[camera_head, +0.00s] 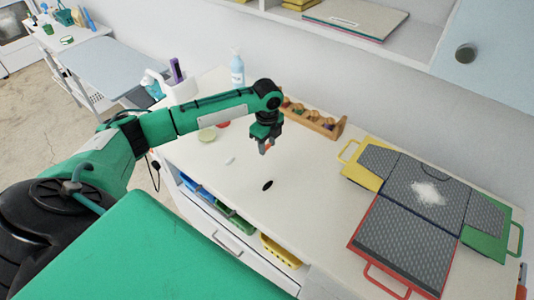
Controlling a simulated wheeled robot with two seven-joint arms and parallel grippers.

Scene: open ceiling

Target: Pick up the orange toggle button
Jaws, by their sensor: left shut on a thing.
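My left gripper (265,145) hangs from the green arm that comes in from the left, above the white counter (290,205). It is shut on a small orange piece, the orange toggle button (267,146), of which only a little shows between the fingertips. The button appears to be held above the counter. My right gripper is not in view.
A wooden rack (318,122) with several round items stands behind the gripper. Grey textured boards with a red board (361,244) and yellow and green handles lie at the right. A dark oval (267,185) and a white piece (230,160) lie on the counter. A spray bottle (237,72) stands at the back.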

